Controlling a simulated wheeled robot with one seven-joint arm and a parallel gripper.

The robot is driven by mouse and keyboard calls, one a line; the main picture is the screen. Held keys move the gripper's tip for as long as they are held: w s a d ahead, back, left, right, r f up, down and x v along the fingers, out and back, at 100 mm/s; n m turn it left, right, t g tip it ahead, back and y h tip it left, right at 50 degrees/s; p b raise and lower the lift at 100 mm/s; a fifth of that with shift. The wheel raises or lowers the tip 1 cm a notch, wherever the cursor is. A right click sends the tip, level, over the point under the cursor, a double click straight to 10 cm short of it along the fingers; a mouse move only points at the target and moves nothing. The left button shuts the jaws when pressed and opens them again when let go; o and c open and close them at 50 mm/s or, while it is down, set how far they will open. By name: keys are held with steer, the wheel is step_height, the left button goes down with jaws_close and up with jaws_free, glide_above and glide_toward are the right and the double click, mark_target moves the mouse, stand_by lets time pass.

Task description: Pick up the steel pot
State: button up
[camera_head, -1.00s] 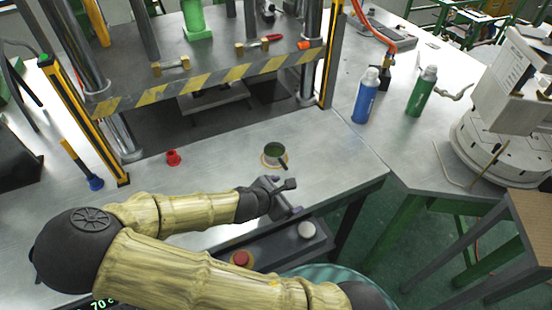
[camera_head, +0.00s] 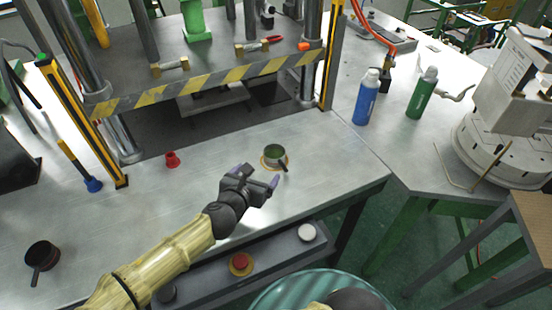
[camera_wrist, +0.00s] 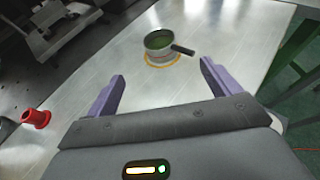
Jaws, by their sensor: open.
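The steel pot (camera_head: 275,155) is a small round pot with green contents and a short dark handle. It stands upright on a tan ring on the steel table, in front of the press. My gripper (camera_head: 256,182) is just in front of it, open and empty. In the wrist view the pot (camera_wrist: 159,43) is beyond the fingertips, roughly centred between the two purple fingers of my gripper (camera_wrist: 162,72). Its handle points right. The pot and fingers are apart.
A red cup-like piece (camera_head: 172,159) is left of the pot. A dark pan (camera_head: 42,255) is at the left front. Blue (camera_head: 366,97) and green (camera_head: 421,93) bottles stand at right. The striped press bar (camera_head: 210,82) spans behind. A button panel (camera_head: 200,275) runs along the front edge.

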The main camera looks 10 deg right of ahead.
glide_toward(278, 149)
steer(key=shift+w+d+f, duration=0.1)
steer(key=shift+w+d, duration=0.1)
steer(key=shift+w, duration=0.1)
stand_by(0.3)
steer(key=p+x, duration=0.1)
steer(key=x, duration=0.4)
steer(key=shift+f, duration=0.1)
stand_by(0.4)
steer(key=c, duration=1.3)
steer(key=shift+o, duration=0.2)
